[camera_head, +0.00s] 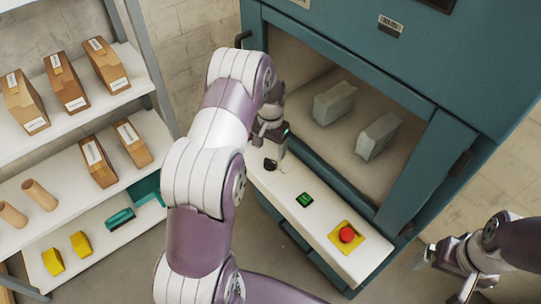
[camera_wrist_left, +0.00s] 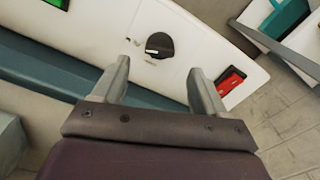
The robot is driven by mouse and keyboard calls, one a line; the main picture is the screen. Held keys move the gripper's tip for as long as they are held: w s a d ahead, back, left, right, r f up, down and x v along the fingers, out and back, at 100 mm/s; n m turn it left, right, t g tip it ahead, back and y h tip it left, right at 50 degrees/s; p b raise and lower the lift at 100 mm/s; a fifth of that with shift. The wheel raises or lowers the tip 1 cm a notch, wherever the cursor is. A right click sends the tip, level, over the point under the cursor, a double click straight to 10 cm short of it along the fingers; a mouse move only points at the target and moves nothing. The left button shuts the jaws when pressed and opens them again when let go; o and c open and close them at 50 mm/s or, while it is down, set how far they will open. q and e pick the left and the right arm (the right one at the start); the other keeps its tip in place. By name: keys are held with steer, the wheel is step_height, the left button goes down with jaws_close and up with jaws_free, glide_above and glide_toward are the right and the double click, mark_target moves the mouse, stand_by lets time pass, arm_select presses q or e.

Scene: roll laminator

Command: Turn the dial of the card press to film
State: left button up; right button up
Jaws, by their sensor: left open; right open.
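The teal card press (camera_head: 455,75) has a sloping white front panel (camera_head: 325,220). Its small black dial (camera_head: 270,165) is near the panel's upper left end. In the left wrist view the round dial (camera_wrist_left: 159,45) shows a white mark towards its left side; its position labels are too small to read. My left gripper (camera_wrist_left: 161,70) is open and empty, with the dial just beyond and between its fingertips, apparently not touching. In the head view it is over the panel at the dial, partly hidden by its wrist. My right gripper (camera_head: 441,276) is open and empty, right of the press.
A green switch (camera_head: 304,200) and a red button on a yellow plate (camera_head: 347,234) sit further along the panel. A red rocker switch (camera_wrist_left: 232,80) is beside the dial. Grey wrapped blocks (camera_head: 335,103) lie inside the open bay. Shelves (camera_head: 70,130) with boxes stand left.

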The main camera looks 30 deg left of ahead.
mark_target(271, 161)
arm_select(q)
step_height(271, 161, up, 7)
stand_by(0.5)
